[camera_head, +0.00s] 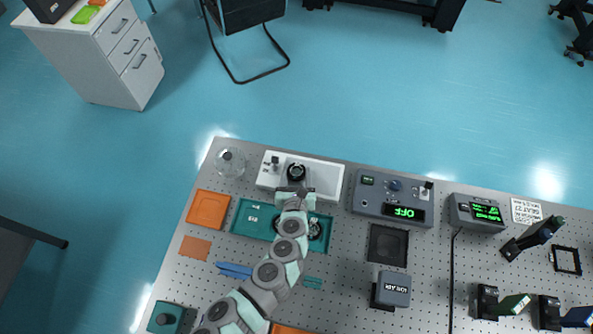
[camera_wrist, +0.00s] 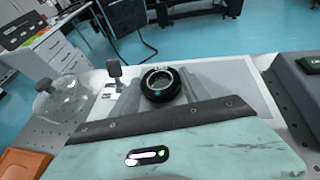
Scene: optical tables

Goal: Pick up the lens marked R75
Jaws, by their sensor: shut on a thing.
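A black ring-mounted lens (camera_wrist: 160,84) is held between the two grey fingers of my gripper (camera_wrist: 161,90) in the wrist view. It also shows in the head view (camera_head: 296,171), over the white tray (camera_head: 325,180). I cannot read a marking on it, so R75 is not confirmed. My gripper (camera_head: 296,184) is shut on this lens. I cannot tell whether the lens touches the tray. The teal holder (camera_head: 249,231) lies nearer, partly hidden under my arm, with another dark round lens (camera_head: 315,230) at its right side.
A small knobbed post (camera_wrist: 114,73) stands at the white tray's left end. A clear glass dish (camera_head: 230,162) is left of it. An orange tray (camera_head: 208,210) sits left of the teal holder. A grey box reading OFF (camera_head: 380,208) stands to the right.

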